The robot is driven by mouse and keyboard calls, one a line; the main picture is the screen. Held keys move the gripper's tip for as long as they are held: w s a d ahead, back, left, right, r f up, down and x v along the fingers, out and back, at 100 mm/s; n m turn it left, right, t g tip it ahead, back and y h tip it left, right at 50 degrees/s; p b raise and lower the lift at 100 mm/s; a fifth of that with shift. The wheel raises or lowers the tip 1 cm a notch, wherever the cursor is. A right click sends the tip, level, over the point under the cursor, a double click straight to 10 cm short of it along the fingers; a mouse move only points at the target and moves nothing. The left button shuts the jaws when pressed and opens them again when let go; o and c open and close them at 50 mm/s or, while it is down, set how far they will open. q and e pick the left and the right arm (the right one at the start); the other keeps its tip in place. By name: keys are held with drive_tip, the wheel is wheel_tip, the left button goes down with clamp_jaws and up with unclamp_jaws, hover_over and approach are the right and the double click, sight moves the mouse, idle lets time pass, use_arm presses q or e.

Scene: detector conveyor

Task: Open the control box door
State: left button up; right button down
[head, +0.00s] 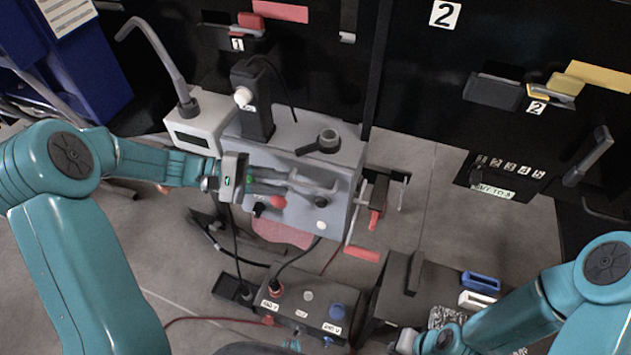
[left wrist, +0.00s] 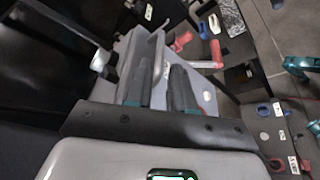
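A grey box (head: 345,160), which looks like the control box, stands at the centre of the head view, with a black knob (head: 318,143) on top and a red button (head: 278,202) on its near side. It also shows in the left wrist view (left wrist: 209,100). My left gripper (head: 318,186) reaches over the box from the left. In the left wrist view its two fingers (left wrist: 160,78) are apart, with a narrow grey edge showing between them; I cannot tell whether they touch it. No opened door is visible. My right wrist shows at the lower right; its fingers are not clear.
A smaller dark box (head: 308,297) with labelled buttons lies in front. A dark stand (head: 400,290) and blue and white blocks (head: 480,282) are to its right. Dark panels (head: 445,60) fill the back. Floor is clear at right centre.

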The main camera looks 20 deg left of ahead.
sight(306, 187)
use_arm(q)
drive_tip(key=p+x, duration=0.1)
drive_tip(key=x, duration=0.6)
drive_tip(key=shift+w+d, duration=0.1)
drive_tip(key=shift+d, duration=0.1)
drive_tip(key=shift+w+d+f, duration=0.2)
clamp_jaws()
